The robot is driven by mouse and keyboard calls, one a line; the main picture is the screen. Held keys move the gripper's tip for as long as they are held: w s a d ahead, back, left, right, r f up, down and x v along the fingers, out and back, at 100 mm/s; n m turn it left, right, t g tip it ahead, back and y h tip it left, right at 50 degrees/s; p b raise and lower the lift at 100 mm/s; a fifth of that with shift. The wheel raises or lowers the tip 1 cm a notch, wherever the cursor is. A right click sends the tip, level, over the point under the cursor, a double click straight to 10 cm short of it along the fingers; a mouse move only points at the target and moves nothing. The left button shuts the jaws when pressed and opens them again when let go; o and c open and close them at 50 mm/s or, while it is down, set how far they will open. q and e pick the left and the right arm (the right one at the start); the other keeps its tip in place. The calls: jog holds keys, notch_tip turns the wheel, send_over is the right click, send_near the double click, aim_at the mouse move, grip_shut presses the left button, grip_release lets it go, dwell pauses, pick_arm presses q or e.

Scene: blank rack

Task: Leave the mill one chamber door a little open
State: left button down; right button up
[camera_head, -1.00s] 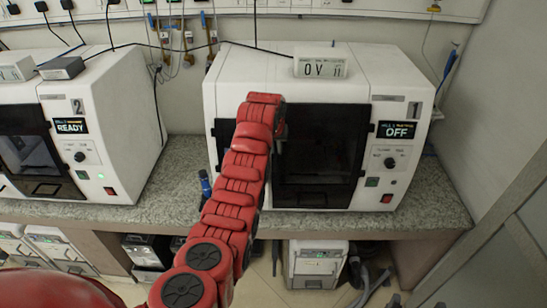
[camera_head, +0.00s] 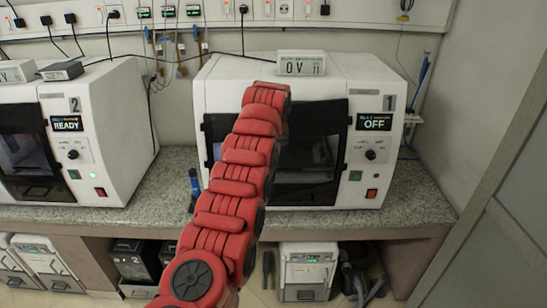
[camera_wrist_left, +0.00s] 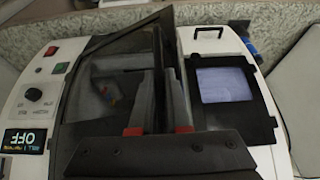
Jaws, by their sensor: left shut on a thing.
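Mill one (camera_head: 230,85) is the white machine marked 1, with a screen reading OFF. Its dark glass chamber door (camera_head: 318,125) also shows in the left wrist view (camera_wrist_left: 88,105), where its edge slants towards the camera. It looks a little out from the front, but I cannot tell how wide the gap is. My left gripper (camera_wrist_left: 159,128) is shut on the door's handle edge, a dark upright bar between the fingers. In the head view my red arm hides this hold. My right gripper is in neither view.
A pale window (camera_wrist_left: 222,84) is beside the door. A small display box (camera_head: 301,64) sits on top of mill one. Mill two (camera_head: 105,110), reading READY, stands to the left. A blue-capped bottle (camera_head: 194,185) is between them on the speckled counter (camera_head: 420,208).

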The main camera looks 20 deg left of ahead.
pick_arm(q)
jog(key=c, duration=1.2)
grip_release()
jog(key=o, duration=0.3)
jog(key=shift+s+d+r, duration=0.15)
jog(key=shift+d, duration=0.1)
jog(key=shift+a, duration=0.1)
jog(key=shift+r+b, duration=0.15)
jog(key=shift+b, duration=0.25)
jog(key=shift+p+v, duration=1.5)
jog(key=shift+v, duration=6.95)
